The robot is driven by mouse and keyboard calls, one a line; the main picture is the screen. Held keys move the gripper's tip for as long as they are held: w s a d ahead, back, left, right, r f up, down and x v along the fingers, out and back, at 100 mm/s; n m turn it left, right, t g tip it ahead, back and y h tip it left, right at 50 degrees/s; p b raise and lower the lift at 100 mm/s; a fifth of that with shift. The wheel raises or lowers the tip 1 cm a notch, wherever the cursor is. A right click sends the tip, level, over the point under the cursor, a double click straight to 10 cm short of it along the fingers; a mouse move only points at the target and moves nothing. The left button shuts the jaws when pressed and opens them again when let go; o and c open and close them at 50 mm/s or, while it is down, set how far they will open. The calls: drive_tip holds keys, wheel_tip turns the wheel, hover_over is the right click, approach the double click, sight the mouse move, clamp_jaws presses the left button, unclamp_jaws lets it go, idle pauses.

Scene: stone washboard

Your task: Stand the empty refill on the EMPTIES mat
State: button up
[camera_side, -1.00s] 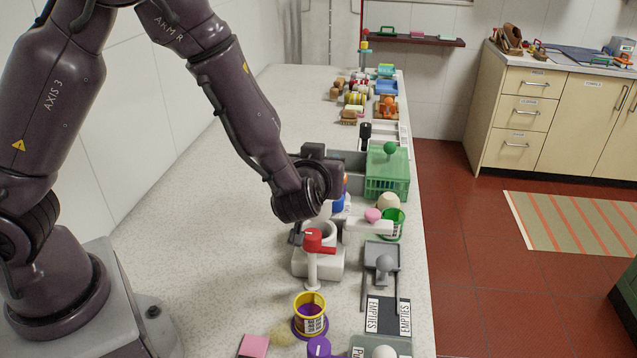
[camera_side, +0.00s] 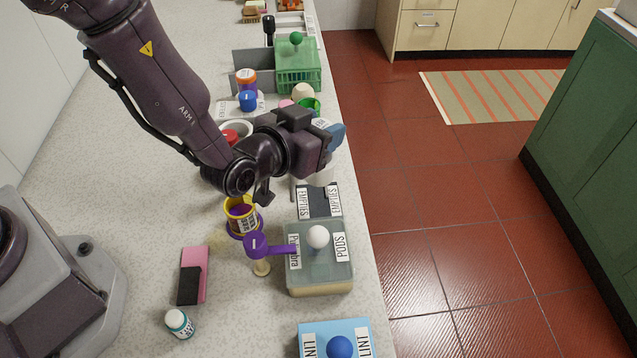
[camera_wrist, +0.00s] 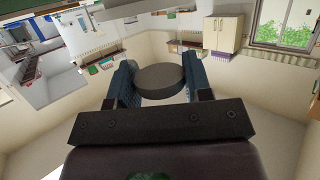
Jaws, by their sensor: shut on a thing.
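My gripper (camera_side: 332,138) is out over the counter's right side, a little beyond the EMPTIES mat (camera_side: 320,203) and above it. In the wrist view its two blue fingers (camera_wrist: 160,74) are shut on a dark grey, round-ended thing (camera_wrist: 161,86), which I take to be the refill. Its round end faces the wrist camera, and the rest is hidden behind it. In the side view my gripper hides most or all of it. The mat is dark with white EMPTIES labels and lies flat, its far part partly hidden. I see nothing standing on its visible part.
A lidded PODS box (camera_side: 318,275) with a white knob stands just nearer than the mat. A purple-handled stand (camera_side: 262,247) and a yellow-purple tub (camera_side: 241,216) are to its left. A green basket (camera_side: 292,72) stands beyond. The counter's right edge is close by.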

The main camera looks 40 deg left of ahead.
wheel_tip(320, 180, down, 7)
drive_tip(key=shift+r, duration=0.2)
idle(0.3)
drive_tip(key=shift+f, duration=0.2)
drive_tip(key=o, duration=1.2)
drive_tip(key=shift+r, duration=0.15)
